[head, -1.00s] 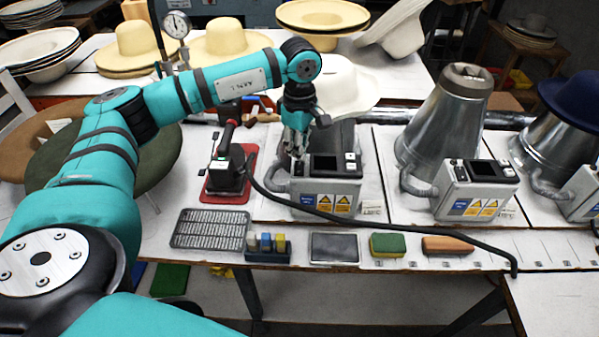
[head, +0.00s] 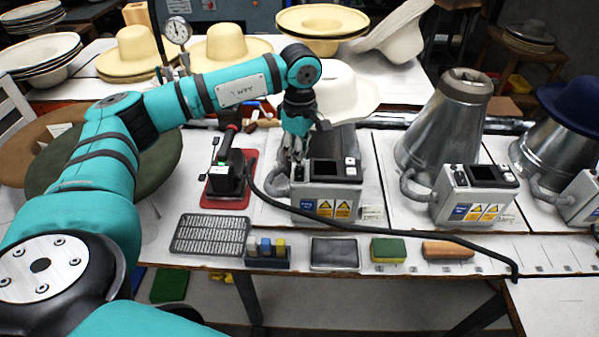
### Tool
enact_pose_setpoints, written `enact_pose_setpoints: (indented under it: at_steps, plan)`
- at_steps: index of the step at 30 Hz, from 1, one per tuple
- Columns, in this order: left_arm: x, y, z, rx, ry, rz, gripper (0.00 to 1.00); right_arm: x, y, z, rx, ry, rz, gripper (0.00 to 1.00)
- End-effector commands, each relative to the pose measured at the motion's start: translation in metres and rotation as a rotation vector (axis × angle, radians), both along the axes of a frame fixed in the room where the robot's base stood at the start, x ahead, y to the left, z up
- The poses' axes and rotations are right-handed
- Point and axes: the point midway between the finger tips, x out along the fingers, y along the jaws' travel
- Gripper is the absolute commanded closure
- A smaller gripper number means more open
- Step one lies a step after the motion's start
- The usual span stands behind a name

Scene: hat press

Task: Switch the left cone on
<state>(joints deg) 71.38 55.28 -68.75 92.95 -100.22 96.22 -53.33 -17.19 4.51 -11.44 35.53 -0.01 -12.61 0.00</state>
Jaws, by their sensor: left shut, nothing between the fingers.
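The left cone (head: 343,138) stands behind its grey control box (head: 327,198), with a white felt hat (head: 340,90) over its top. The box has a dark screen, white buttons at its right and yellow warning labels on its front. My left gripper (head: 294,160) points down, shut and empty, at the left end of the box's top. Its fingertips are at or just above that end; I cannot tell if they touch. The gripper mostly hides the switch area there, so I cannot make out the switch's position. My right gripper is out of view.
A middle cone (head: 445,120) and a right cone with a navy hat (head: 575,105) stand to the right. An iron on a red mat (head: 228,200) is left of the box. A black hose (head: 400,233) crosses in front. Brushes and sponges line the front edge.

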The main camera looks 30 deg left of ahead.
Motion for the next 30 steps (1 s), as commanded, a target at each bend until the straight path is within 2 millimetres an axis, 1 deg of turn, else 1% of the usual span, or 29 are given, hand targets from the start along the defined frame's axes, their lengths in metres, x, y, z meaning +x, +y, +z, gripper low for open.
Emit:
enact_pose_setpoints:
  at_steps: [11,30]
  plan:
    - [0.0000,0.0000,-0.0003,0.000,0.000,0.000,1.00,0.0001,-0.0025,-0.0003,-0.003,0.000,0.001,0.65]
    - [0.0001,0.0000,-0.0097,0.000,0.000,0.000,1.00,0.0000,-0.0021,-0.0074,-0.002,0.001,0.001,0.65]
